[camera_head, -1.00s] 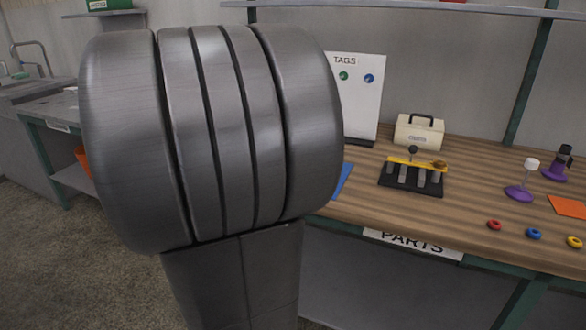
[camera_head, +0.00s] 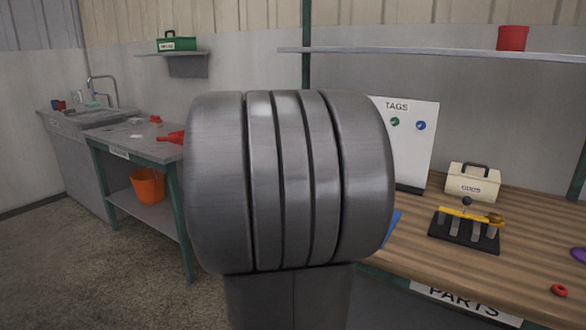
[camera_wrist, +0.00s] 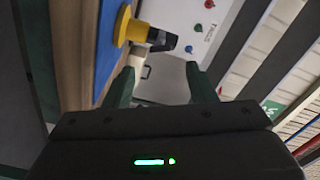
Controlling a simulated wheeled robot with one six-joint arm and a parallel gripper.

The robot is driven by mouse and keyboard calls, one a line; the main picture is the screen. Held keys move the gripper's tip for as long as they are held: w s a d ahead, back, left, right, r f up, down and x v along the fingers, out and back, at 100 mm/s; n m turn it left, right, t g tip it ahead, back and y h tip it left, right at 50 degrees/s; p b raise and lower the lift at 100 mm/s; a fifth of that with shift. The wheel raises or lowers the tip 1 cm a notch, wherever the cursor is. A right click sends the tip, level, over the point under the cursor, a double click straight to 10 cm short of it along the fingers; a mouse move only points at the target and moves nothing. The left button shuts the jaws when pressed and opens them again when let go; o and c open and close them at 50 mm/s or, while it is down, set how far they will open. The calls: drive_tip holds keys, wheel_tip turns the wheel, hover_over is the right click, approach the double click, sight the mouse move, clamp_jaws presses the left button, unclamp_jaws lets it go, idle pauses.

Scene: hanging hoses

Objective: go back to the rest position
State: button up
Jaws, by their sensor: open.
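My gripper (camera_wrist: 161,78) shows in the wrist view with its two dark fingers spread apart and nothing between them. Past the fingers, a yellow-based fitting with a dark nozzle (camera_wrist: 140,32) stands on a blue mat (camera_wrist: 108,45) on the wooden bench, in a tilted view. In the head view a large grey link of my own arm fills the middle, and my gripper does not show there.
The wooden bench (camera_head: 540,240) is on the right, with a black rack (camera_head: 465,230), a cream box (camera_head: 473,182) and a tags board (camera_head: 410,140). A shelf (camera_head: 420,52) runs above. On the left are a side table (camera_head: 130,138), an orange bucket (camera_head: 148,186) and open floor.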

drive_tip(key=b+x, duration=0.1)
drive_tip(key=x, duration=0.8)
drive_tip(key=shift+w+d, duration=0.1)
drive_tip(key=p+v, duration=0.2)
drive_tip(key=v, duration=1.2)
drive_tip(key=b+x, duration=0.1)
drive_tip(key=x, duration=1.3)
drive_tip(key=shift+r, duration=0.15)
drive_tip(key=shift+n+p, duration=0.9)
drive_tip(key=shift+p, duration=0.05)
drive_tip(key=n+p, duration=0.2)
drive_tip(key=p, duration=0.1)
drive_tip(key=shift+n, duration=0.4)
drive_tip(key=n+p, duration=0.4)
drive_tip(key=p, duration=0.3)
drive_tip(key=shift+n, duration=0.3)
drive_tip(key=v, duration=0.3)
drive_tip(key=b+v, duration=0.1)
drive_tip(key=v, duration=0.3)
drive_tip(key=shift+f, duration=0.2)
drive_tip(key=shift+s+a, duration=0.25)
drive_tip(key=shift+s, duration=0.1)
